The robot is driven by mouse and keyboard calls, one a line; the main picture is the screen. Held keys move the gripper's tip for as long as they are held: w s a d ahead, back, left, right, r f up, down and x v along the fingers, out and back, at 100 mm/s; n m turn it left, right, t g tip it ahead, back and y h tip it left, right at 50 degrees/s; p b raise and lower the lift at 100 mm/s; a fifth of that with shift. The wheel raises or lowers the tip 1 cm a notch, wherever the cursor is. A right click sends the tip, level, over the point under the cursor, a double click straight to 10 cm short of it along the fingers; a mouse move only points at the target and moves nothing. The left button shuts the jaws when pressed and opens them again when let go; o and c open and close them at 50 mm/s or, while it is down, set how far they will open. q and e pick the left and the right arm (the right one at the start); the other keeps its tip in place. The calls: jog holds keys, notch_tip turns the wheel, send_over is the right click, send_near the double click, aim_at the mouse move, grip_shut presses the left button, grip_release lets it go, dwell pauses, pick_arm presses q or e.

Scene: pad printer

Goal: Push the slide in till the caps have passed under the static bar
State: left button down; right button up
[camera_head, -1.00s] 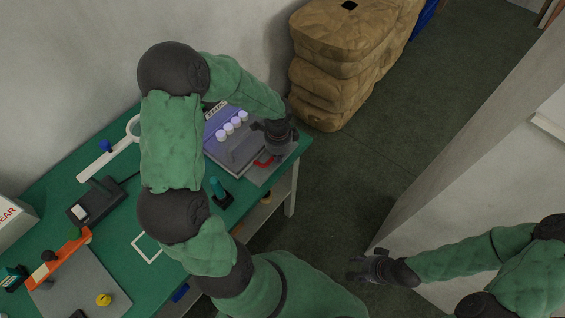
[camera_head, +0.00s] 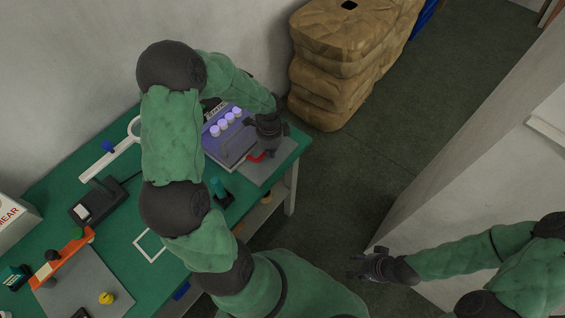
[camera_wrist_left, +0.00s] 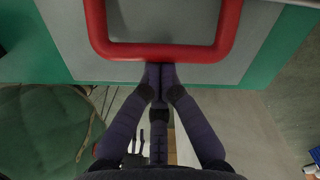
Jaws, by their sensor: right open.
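Several pale caps (camera_head: 230,119) stand in a row on the slide (camera_head: 225,148), lit violet, at the back right of the green table. A labelled part (camera_head: 212,106), perhaps the static bar, shows behind them, partly hidden by my left arm. The slide's red handle (camera_head: 257,157) is at its front; it also shows in the left wrist view (camera_wrist_left: 165,53). My left gripper (camera_head: 265,143) is at the handle. In the left wrist view its fingertips (camera_wrist_left: 160,72) are together at the handle's near bar, apparently touching it, not around it. My right gripper (camera_head: 368,265) is open and empty over the floor.
On the table (camera_head: 110,215) are a black device (camera_head: 97,203), a teal-topped object (camera_head: 219,189), an orange bar (camera_head: 65,257) and a yellow knob (camera_head: 106,298). Stacked brown sacks (camera_head: 335,70) stand beyond the table. A pale wall or partition (camera_head: 480,170) is at right.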

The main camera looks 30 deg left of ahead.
aim_at(257, 145)
pick_arm(q)
jog(key=shift+w+a+p, duration=0.15)
jog(key=shift+a+p, duration=0.45)
jog(key=shift+a, duration=1.05)
jog(key=shift+w+a+p, duration=0.1)
jog(key=shift+a+p, duration=0.45)
jog(key=shift+a, duration=1.05)
jog(key=shift+d, duration=0.25)
jog(key=shift+d, duration=0.2)
notch_tip(257, 145, up, 7)
jog(key=p, duration=0.6)
